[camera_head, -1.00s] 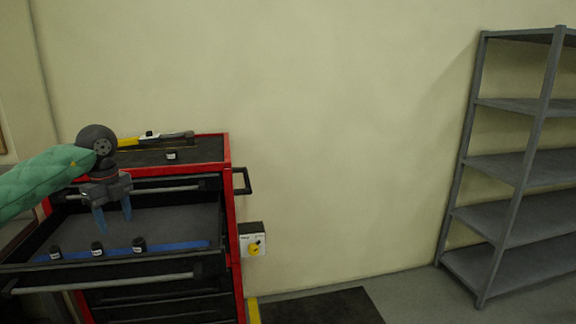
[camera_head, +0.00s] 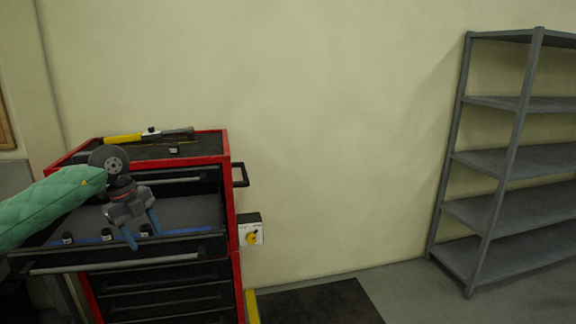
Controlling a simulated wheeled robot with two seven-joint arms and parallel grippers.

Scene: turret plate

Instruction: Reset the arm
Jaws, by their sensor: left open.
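My left arm in a green padded sleeve (camera_head: 45,206) comes in from the left. My left gripper (camera_head: 143,232) is open, its two blue fingers pointing down over the open drawer (camera_head: 190,212) of a red and black tool cabinet (camera_head: 228,190). It appears empty. Several small black pieces with white labels stand along a blue strip in the drawer, among them one by the fingers (camera_head: 146,230) and one at the left (camera_head: 67,238). I cannot tell whether the fingers touch any. My right gripper is not in view.
On the cabinet top lie a yellow-handled tool (camera_head: 122,139) and one small black piece (camera_head: 174,150). A black side handle (camera_head: 241,175) and a white box with a yellow knob (camera_head: 251,236) are at its right.

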